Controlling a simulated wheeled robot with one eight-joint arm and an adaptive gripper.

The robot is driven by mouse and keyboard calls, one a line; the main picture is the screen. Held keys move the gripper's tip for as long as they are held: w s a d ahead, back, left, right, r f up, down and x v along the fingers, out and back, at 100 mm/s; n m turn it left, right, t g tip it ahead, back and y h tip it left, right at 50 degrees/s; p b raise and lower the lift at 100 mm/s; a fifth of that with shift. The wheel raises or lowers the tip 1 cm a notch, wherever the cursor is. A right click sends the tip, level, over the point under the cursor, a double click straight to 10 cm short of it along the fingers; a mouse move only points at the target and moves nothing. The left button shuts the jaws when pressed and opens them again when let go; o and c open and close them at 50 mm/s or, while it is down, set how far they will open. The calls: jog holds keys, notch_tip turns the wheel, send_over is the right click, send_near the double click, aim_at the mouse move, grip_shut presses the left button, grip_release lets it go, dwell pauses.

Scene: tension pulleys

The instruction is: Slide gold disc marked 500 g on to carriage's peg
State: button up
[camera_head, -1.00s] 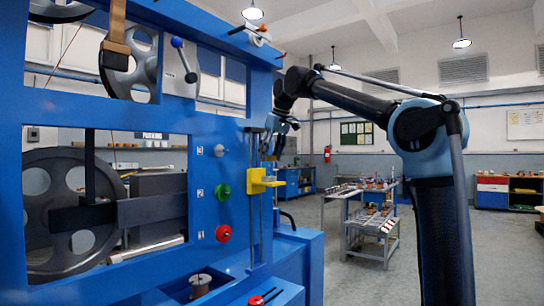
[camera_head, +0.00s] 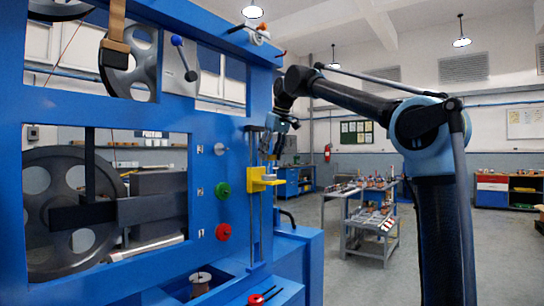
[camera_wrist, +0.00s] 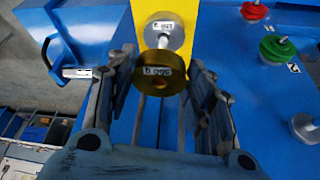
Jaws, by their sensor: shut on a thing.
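In the wrist view my gripper (camera_wrist: 162,92) is shut on the gold disc (camera_wrist: 172,84), whose white 500 g label reads upside down. The yellow carriage (camera_wrist: 207,15) is just beyond the disc, with a silvery disc (camera_wrist: 166,38) in front of it bearing a white label too small to read. The gold disc overlaps the near edge of the silvery one; I cannot tell whether they touch.
The blue frame (camera_head: 120,115) stands close on the left. Green (camera_head: 223,190) and red (camera_head: 223,232) knobs stick out of its face, left of the carriage. A spool-like piece (camera_head: 200,280) sits low in the frame. Open floor and a cart (camera_head: 368,215) are further right.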

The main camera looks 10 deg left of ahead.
jog(key=shift+f, duration=0.25)
dwell(0.4)
jog(key=shift+f, duration=0.35)
jog(key=shift+f, duration=0.35)
jog(key=shift+f, duration=0.3)
jog(key=shift+f, duration=1.6)
dwell(0.6)
jog(key=o, duration=1.5)
jog(key=shift+o, duration=0.2)
jog(key=shift+r, duration=0.1)
jog(key=v, duration=1.1)
jog(key=shift+d+r, duration=0.15)
jog(key=shift+r, duration=0.15)
